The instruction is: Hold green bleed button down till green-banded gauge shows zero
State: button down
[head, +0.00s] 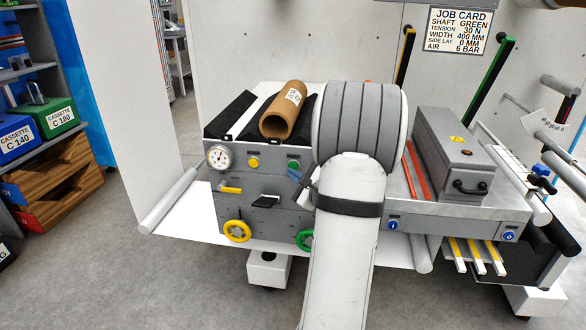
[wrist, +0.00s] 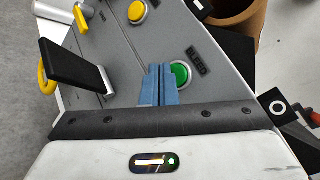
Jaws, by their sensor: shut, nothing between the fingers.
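The green bleed button (wrist: 181,73) sits on the grey panel beside a label reading BLEED in the wrist view. It also shows in the head view (head: 293,164). My gripper (wrist: 158,70) is shut and empty. Its blue fingertips overlap the left edge of the button in the wrist view; I cannot tell whether they touch it. In the head view my gripper (head: 294,174) is just below the button. No green-banded gauge shows; my arm hides part of the panel. A white dial gauge (head: 219,157) is at the panel's left, its band colour unclear.
A yellow button (head: 253,163) is left of the green one. Below are a yellow lever (head: 231,190), a black handle (head: 265,201), a yellow handwheel (head: 237,231) and a partly hidden green handwheel (head: 305,240). A brown cardboard roll (head: 283,112) lies on top.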

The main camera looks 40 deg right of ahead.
jog(key=s+a+b, duration=0.1)
jog(key=s+a, duration=0.2)
jog(key=shift+s+a+b, duration=0.15)
jog(key=shift+a+b, duration=0.25)
dwell(0.5)
